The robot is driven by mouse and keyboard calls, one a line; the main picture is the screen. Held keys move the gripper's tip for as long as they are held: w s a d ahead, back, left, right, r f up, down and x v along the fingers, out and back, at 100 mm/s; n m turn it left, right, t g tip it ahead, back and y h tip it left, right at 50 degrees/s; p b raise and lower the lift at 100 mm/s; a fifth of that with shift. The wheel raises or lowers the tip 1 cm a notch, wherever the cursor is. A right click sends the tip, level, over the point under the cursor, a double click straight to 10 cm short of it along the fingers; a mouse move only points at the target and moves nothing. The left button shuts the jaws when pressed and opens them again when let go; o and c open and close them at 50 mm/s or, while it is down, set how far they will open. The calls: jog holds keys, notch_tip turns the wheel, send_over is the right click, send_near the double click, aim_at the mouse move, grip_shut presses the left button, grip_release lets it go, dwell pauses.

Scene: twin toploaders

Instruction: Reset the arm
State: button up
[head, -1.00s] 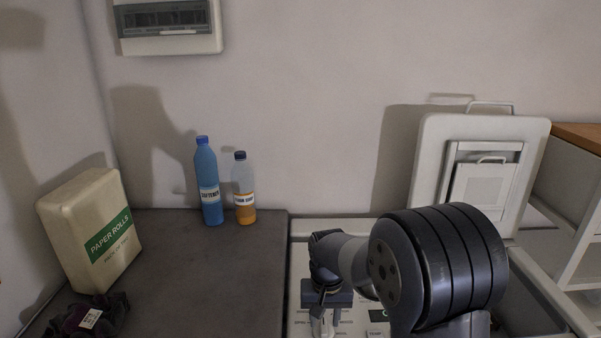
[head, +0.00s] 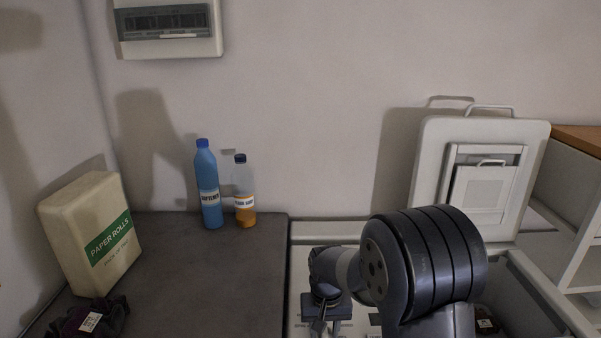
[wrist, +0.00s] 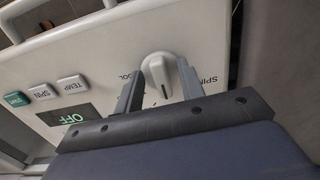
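My arm reaches over the white washer on the right in the head view, with its dark ribbed joint in front. My gripper (head: 325,326) points down at the washer's control panel; its fingertips are cut off or hard to see there. In the wrist view, my gripper (wrist: 160,82) has its two grey fingers spread apart, with nothing clamped. A white dial knob (wrist: 157,72) shows between and beyond the fingers. Whether the fingers touch it is unclear. The panel (wrist: 95,52) also has TEMP and SPIN buttons, a green button and a display reading OFF.
A dark grey top (head: 220,290) at left holds a blue softener bottle (head: 208,190), an orange-filled bottle (head: 245,205), a paper rolls pack (head: 90,230) and a dark cloth bundle (head: 90,320). A raised white lid (head: 435,180) stands behind the open washer. A shelf unit is at far right.

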jog(key=n, duration=0.2)
jog(key=n+p, duration=0.1)
jog(key=n, duration=0.1)
jog(key=shift+d+r+n, duration=0.2)
jog(key=shift+n, duration=0.1)
jog(key=shift+w+n+p, duration=0.1)
jog(key=shift+n+p, duration=0.5)
jog(key=shift+n, duration=1.2)
jog(key=shift+d, duration=0.1)
